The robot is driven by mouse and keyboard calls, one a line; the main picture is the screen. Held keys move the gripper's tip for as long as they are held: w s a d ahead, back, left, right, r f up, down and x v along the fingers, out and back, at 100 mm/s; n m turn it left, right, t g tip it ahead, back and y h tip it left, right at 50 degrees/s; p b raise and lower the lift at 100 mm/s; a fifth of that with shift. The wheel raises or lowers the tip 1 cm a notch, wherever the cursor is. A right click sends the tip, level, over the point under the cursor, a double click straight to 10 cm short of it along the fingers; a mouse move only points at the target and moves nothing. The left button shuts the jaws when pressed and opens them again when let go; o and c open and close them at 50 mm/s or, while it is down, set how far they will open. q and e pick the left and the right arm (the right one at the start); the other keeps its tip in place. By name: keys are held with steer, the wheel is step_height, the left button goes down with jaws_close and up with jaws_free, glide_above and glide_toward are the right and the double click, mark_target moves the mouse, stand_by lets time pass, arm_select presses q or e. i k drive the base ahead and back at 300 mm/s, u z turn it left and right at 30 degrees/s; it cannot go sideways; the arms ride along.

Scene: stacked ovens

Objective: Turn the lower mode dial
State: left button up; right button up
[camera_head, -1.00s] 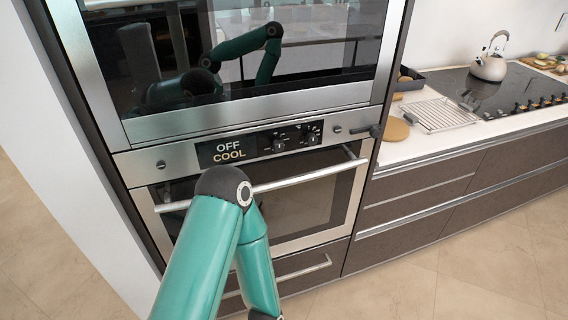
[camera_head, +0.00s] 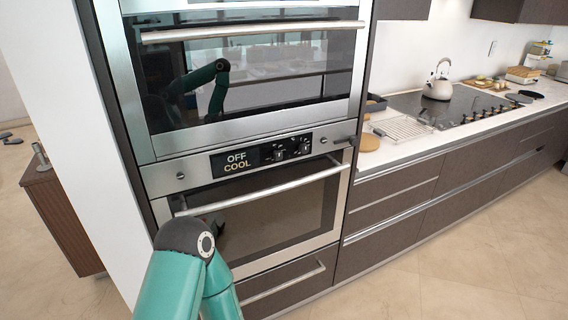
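The lower oven's control panel (camera_head: 250,157) is a steel strip with a black display reading "OFF" and "COOL". Two small dark dials, a left dial (camera_head: 279,154) and a right dial (camera_head: 304,147), sit on the black area right of the text. Their labels are too small to read, so I cannot tell which is the mode dial. One teal arm of mine, with a dark elbow joint, rises at the bottom left in front of the lower oven. Neither gripper shows, and no gripper is seen at the dials.
The upper oven (camera_head: 240,128) and the lower oven door (camera_head: 300,215) are shut, each with a bar handle. Round steel knobs flank the panel. A dark object (camera_head: 346,142) sits by its right end. A counter with a wire rack (camera_head: 402,129) and kettle (camera_head: 438,85) extends right. Open floor lies in front.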

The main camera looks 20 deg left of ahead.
mark_target(277, 155)
steer(key=u, duration=0.1)
steer(key=i, duration=0.9)
steer(key=z, duration=0.05)
